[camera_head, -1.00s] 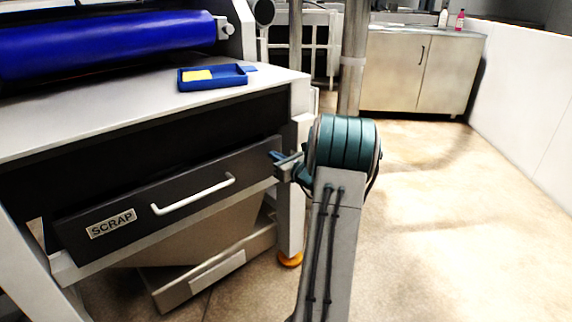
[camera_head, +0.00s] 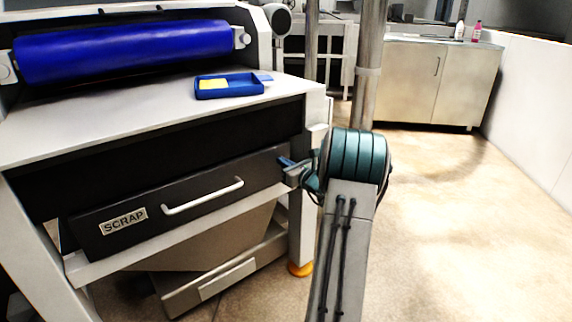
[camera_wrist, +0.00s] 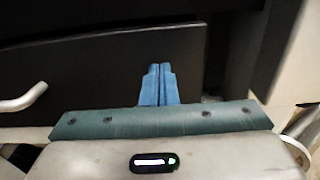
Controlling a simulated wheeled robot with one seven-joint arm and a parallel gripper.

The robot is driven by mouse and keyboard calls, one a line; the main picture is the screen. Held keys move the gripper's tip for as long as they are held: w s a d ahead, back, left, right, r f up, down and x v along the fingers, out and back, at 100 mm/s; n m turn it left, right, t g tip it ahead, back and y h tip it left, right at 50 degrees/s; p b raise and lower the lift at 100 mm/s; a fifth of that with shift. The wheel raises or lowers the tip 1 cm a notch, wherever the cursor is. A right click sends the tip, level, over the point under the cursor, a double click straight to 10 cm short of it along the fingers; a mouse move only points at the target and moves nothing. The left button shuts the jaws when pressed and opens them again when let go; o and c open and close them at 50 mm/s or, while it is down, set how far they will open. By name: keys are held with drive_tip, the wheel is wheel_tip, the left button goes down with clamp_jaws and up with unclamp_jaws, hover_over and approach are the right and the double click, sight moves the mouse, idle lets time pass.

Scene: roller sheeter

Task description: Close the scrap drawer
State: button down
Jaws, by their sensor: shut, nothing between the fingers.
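The scrap drawer (camera_head: 180,209) has a dark front with a SCRAP label (camera_head: 123,221) and a white bar handle (camera_head: 203,196). It sits under the machine's top, and a dark gap shows above its front. In the wrist view the drawer front (camera_wrist: 100,70) fills the upper middle, with the handle (camera_wrist: 22,98) at the left. My gripper (camera_head: 284,162) is at the right end of the drawer front. Its blue fingers (camera_wrist: 160,84) are together and empty, with their tips against or very near the front face; contact cannot be told.
A blue roller (camera_head: 125,52) and a small blue tray (camera_head: 228,87) with a yellow item are on the machine. A machine leg with an orange foot (camera_head: 301,268) stands below my gripper. A lower bin (camera_head: 225,280) sits under the drawer. Open floor lies to the right.

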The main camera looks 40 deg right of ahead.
drive_tip(key=s+p, duration=0.2)
drive_tip(key=s, duration=1.2)
drive_tip(key=a+r+n+g+y+p, duration=0.3)
drive_tip(key=a+r+n+p, duration=0.25)
drive_tip(key=a, duration=0.45)
drive_tip(key=s+a+r+n+g+y+p, duration=0.1)
drive_tip(key=a+r+n+g+y+p, duration=0.35)
drive_tip(key=a, duration=0.65)
drive_tip(key=a+r+n+g+y+p, duration=0.2)
drive_tip(key=a+r+n+g+p, duration=0.15)
drive_tip(key=a+r+n, duration=0.5)
drive_tip(key=s+a+r+n+g+h+p, duration=0.4)
drive_tip(key=s+a+r+n+g+p, duration=0.1)
drive_tip(key=s+a+n+p, duration=0.45)
drive_tip(key=s+r+n+h+p, duration=0.5)
drive_tip(key=s+r+n+p, duration=0.2)
drive_tip(key=r, duration=0.1)
drive_tip(key=shift+s+d+r+n+t, duration=0.25)
drive_tip(key=shift+s+n+t, duration=0.1)
drive_tip(key=shift+n+t, duration=0.05)
drive_tip(key=shift+h, duration=0.25)
